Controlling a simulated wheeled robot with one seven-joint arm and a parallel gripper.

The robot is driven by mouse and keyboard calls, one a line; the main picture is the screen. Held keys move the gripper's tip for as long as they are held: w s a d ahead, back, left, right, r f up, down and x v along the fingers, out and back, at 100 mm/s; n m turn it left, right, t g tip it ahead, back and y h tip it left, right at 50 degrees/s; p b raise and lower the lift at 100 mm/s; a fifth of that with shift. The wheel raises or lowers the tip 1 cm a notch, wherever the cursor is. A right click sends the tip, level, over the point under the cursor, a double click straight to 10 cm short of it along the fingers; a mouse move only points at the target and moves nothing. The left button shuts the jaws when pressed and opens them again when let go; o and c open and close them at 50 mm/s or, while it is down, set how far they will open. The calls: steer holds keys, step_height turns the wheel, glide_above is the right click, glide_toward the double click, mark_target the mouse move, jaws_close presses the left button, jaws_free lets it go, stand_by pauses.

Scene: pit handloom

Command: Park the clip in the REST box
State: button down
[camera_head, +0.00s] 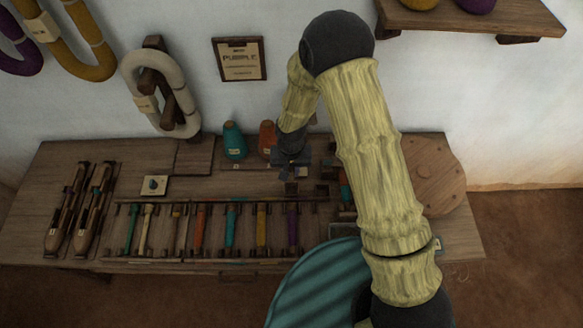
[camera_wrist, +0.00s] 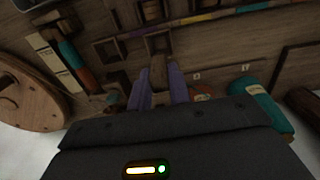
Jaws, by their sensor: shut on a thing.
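My gripper (camera_wrist: 158,84) is shut on a small brown clip (camera_wrist: 158,70), which sits between its two bluish fingers in the wrist view. In the head view my gripper (camera_head: 290,168) hangs over the back of the wooden bench, near the orange cone; the clip cannot be made out there. Just beyond the clip in the wrist view is a small open square box (camera_wrist: 158,35), with another square box (camera_wrist: 108,50) beside it. No REST lettering is legible, so I cannot tell which box is the REST box. The clip looks above the bench; any contact is hidden.
A teal cone (camera_head: 235,142) and an orange cone (camera_head: 267,138) stand close to my gripper. A rack of several coloured bobbins (camera_head: 200,228) runs along the bench front. A round wooden disc (camera_head: 436,178) lies at right, shuttles (camera_head: 70,210) at left.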

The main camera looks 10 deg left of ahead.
steer(key=shift+f, duration=0.1)
steer(key=shift+w+d+f+b, duration=0.1)
steer(key=shift+f+b, duration=3.05)
steer(key=shift+f, duration=1.1)
steer(key=shift+s, duration=0.2)
steer(key=c, duration=0.9)
jaws_free()
steer(key=shift+w, duration=0.1)
steer(key=shift+r, duration=0.15)
steer(key=shift+r+p, duration=2.9)
steer(key=shift+r, duration=1.05)
